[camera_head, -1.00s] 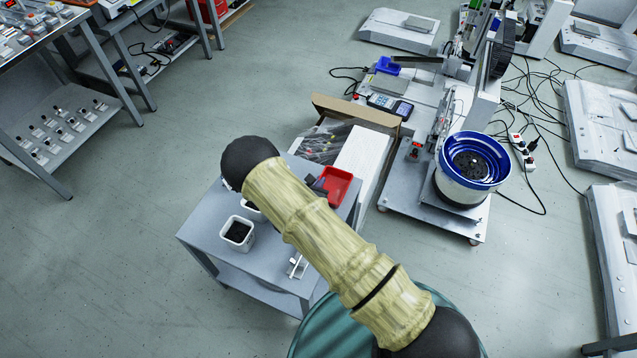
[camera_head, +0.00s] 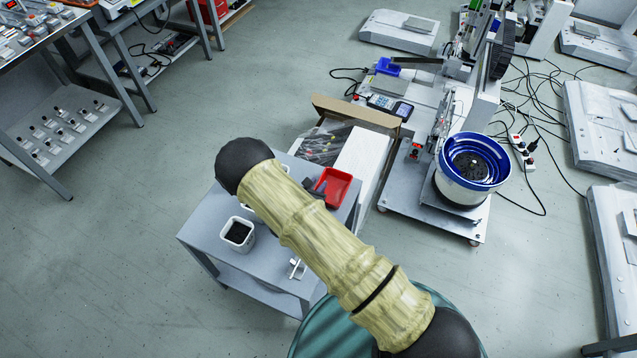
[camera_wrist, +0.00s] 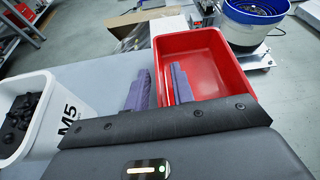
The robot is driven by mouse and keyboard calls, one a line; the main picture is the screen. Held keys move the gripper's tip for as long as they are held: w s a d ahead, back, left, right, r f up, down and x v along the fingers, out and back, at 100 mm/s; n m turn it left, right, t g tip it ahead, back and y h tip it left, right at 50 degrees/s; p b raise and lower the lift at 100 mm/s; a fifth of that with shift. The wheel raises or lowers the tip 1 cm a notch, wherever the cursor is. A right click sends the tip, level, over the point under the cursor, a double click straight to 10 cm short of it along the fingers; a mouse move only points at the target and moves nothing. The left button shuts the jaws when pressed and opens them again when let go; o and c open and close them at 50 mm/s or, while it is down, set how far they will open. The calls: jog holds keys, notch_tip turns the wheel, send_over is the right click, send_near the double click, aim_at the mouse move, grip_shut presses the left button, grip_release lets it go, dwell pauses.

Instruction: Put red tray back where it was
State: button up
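The red tray (camera_head: 335,185) is at the far right corner of the small grey table, in the head view; whether it rests flat on the top I cannot tell. It shows large in the wrist view (camera_wrist: 212,55), empty apart from one finger. My gripper (camera_wrist: 159,82) has two purple-grey fingers with a gap between them. The left finger is outside the tray's left wall and the right finger is inside it. The wall runs through the gap, and I see no clear contact. In the head view my arm partly hides the gripper (camera_head: 314,186).
A white bin with dark parts (camera_head: 238,234) stands on the grey table (camera_head: 212,218), left of the tray; "M5" shows on a bin in the wrist view (camera_wrist: 62,118). A small metal piece (camera_head: 297,268) lies near the table's front. An open cardboard box (camera_head: 355,111) stands beyond.

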jog(key=p+v, duration=0.1)
jog(key=v, duration=0.9)
jog(key=shift+s+a, duration=0.1)
jog(key=shift+s, duration=0.1)
jog(key=s+d+r+m+g+h, duration=0.35)
jog(key=d+r+m+g, duration=0.75)
jog(key=d+m, duration=0.4)
jog(key=s+d+r+m+y, duration=0.3)
jog(key=s+r+m+y, duration=0.1)
jog(key=r+m, duration=0.3)
jog(key=s+d+r+m+t+y, duration=0.1)
jog(key=s+d+r+m+y, duration=0.2)
jog(key=r+m, duration=0.4)
jog(key=s+m+y, duration=0.1)
jog(key=m+y, duration=0.1)
jog(key=m, duration=0.1)
jog(key=shift+d+r, duration=0.25)
jog(key=shift+d, duration=0.05)
jog(key=shift+d, duration=0.1)
